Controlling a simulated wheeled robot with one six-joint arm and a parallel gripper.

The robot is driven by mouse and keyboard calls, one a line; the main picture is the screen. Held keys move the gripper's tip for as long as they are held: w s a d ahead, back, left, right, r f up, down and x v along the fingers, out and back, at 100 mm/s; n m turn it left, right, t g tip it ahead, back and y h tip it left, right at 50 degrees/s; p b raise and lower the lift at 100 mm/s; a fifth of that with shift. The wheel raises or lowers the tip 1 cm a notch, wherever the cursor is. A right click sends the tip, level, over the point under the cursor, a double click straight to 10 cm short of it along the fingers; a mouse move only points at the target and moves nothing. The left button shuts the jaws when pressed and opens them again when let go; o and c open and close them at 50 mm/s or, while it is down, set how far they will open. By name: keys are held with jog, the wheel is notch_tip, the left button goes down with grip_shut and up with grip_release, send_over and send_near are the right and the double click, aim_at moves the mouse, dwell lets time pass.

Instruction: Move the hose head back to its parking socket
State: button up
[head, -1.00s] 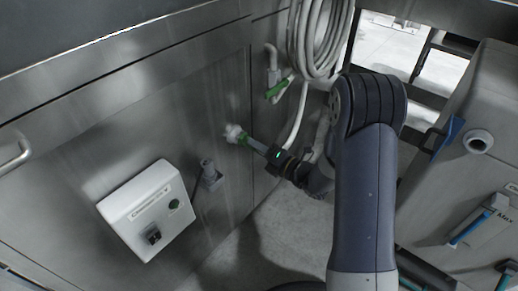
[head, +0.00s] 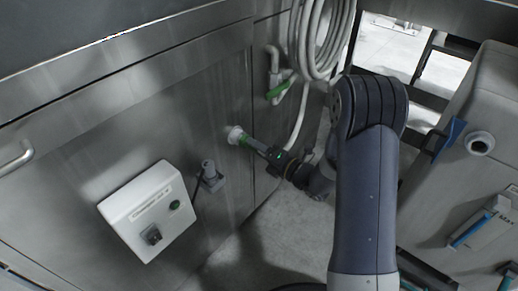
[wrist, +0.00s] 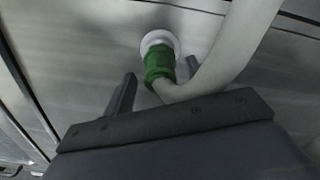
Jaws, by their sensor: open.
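The hose head (wrist: 159,62) has a green collar, and its tip meets a round white socket (wrist: 158,39) on the steel wall. In the head view the socket (head: 235,134) and the green collar (head: 245,140) show at the end of my arm. I cannot tell how deep the head sits. My gripper (wrist: 161,72) is open around the head, with one finger on its left and the other partly hidden behind the grey-white hose (wrist: 238,45). In the head view my gripper (head: 262,149) points at the wall, and its fingers are hard to make out.
A coiled hose (head: 322,35) hangs at the upper middle, beside a pipe with a green lever (head: 280,88). A white control box (head: 148,212) and a grey fitting (head: 211,176) are left of my gripper. A grey container (head: 470,130) stands at the right.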

jog(key=v, duration=1.1)
jog(key=shift+p, duration=0.35)
jog(key=shift+w+a, duration=0.1)
jog(key=shift+a, duration=0.1)
jog(key=x, duration=1)
jog(key=shift+w+a, duration=0.15)
jog(key=shift+w, duration=0.05)
jog(key=shift+s, duration=0.1)
jog(key=shift+b, duration=0.35)
